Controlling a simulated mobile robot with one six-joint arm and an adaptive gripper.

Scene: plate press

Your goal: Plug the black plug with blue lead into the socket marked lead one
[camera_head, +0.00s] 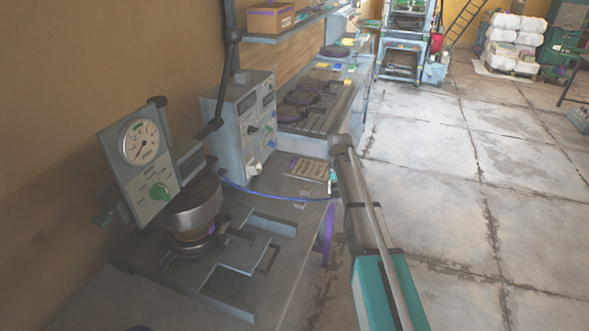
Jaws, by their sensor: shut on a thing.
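The blue lead (270,193) runs from the foot of the grey control box (240,125) across the bench to my gripper (332,187) at the bench's right edge. My gripper is small in view and partly hidden behind my own arm. It is shut at the end of the blue lead, on the black plug, which I cannot make out clearly. The gripper is to the right of the box and apart from it. The box's front has meters, knobs and a pale fitting (254,168) low down. The socket marked lead one cannot be picked out; the markings are too small.
A press with a round metal pot (191,208) and a gauge panel (140,160) stands left of the box. A pale slatted board (306,168) lies on the bench between box and gripper. Dark round plates (303,97) lie behind. Open floor (450,200) lies to the right.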

